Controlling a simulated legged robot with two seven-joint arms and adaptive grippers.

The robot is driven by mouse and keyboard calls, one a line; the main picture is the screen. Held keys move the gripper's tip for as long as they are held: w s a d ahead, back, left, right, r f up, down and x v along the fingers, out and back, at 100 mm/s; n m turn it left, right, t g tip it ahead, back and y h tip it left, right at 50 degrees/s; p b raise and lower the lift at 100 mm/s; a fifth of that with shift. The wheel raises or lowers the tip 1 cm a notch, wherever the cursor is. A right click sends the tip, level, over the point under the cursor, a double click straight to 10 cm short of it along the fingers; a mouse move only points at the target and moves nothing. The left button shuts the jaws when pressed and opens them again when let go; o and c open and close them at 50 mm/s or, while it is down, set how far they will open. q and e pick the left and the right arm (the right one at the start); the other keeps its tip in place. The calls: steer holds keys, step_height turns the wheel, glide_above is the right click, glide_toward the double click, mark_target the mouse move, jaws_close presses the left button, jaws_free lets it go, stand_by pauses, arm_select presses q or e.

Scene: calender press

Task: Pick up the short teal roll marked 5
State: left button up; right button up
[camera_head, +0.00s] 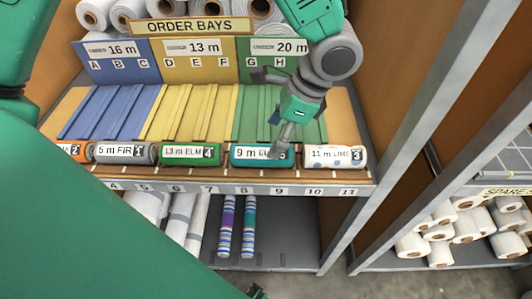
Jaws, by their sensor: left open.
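The short teal roll (241,155) lies in the front row on the shelf, with a white label reading "9 m EL" and the rest covered. My left gripper (278,140) hangs over its right half, jaws open, fingers pointing down. A grey finger overlaps the right end of the label and partly hides the number there. I cannot tell whether the finger touches the roll. My right gripper is not recognizable in view.
A green roll (190,154) marked 4 lies left of the teal roll, a white spotted roll (335,157) marked 3 right of it. Further left lie a grey roll (125,153) and an orange one (75,152). Slatted colored bays rise behind; a cabinet wall (395,110) stands right.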

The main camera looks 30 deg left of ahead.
mark_target(266, 148)
arm_select(q)
steer(key=shift+a+f, duration=0.5)
steer(key=shift+f, duration=0.25)
steer(key=x, duration=0.4)
steer(key=shift+s+f, duration=0.25)
steer(key=shift+s, duration=0.05)
steer(key=shift+d+f, duration=0.1)
steer(key=shift+f, duration=0.2)
steer(key=shift+d, duration=0.15)
steer(key=shift+c, duration=0.5)
steer(key=shift+r, duration=0.1)
steer(key=c, duration=1.2)
